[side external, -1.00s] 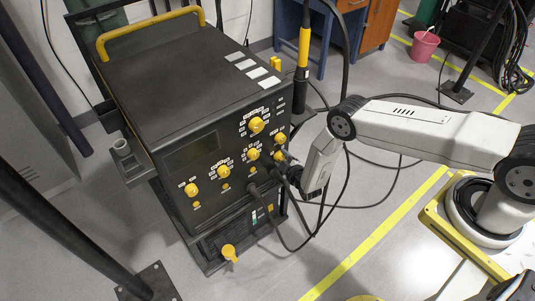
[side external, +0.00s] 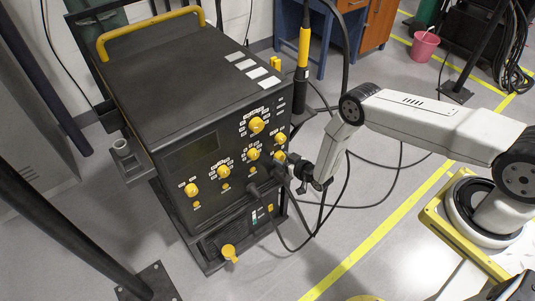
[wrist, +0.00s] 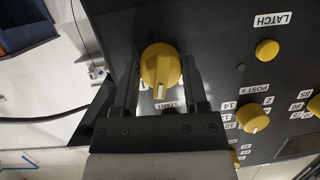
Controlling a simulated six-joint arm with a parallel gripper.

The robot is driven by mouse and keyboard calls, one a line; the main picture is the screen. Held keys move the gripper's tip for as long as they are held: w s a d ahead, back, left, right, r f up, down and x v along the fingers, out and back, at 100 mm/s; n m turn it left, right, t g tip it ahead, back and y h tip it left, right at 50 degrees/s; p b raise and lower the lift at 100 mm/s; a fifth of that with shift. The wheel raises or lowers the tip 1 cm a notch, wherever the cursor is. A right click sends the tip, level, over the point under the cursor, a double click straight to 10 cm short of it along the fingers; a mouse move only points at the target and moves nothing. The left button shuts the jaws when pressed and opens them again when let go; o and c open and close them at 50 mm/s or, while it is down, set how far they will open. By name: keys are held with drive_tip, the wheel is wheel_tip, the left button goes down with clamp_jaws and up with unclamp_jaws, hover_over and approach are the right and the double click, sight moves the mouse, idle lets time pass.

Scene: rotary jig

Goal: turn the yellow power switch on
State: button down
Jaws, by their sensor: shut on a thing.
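The yellow switch knob (wrist: 160,66) stands between my two fingers in the wrist view, with its white mark pointing down toward my gripper body. My gripper (wrist: 160,75) is shut on it, a finger along each side. In the side view, my gripper (side external: 290,159) reaches in from the right to the lower right part of the dark front panel (side external: 185,150). The knob (side external: 280,155) shows there just left of the fingertips. A label beside it in the wrist view is partly hidden by my gripper.
Other yellow knobs sit close by, one (wrist: 253,117) right of my gripper in the wrist view. A round yellow button (wrist: 267,50) is near the LATCH label. Black cables (side external: 315,222) hang below my gripper. Open floor (side external: 385,180) lies right of the box.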

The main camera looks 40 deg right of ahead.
drive_tip(key=m+y, duration=0.2)
drive_tip(key=m, duration=0.2)
drive_tip(key=shift+m, duration=0.3)
drive_tip(key=shift+t, duration=0.3)
drive_tip(key=shift+c, duration=0.5)
unclamp_jaws()
drive_tip(key=shift+s+d, duration=0.1)
drive_tip(key=shift+s, duration=0.05)
drive_tip(key=v, duration=0.7)
drive_tip(key=shift+s, duration=0.25)
drive_tip(key=shift+w+d+r, duration=0.1)
drive_tip(key=shift+d+r, duration=0.05)
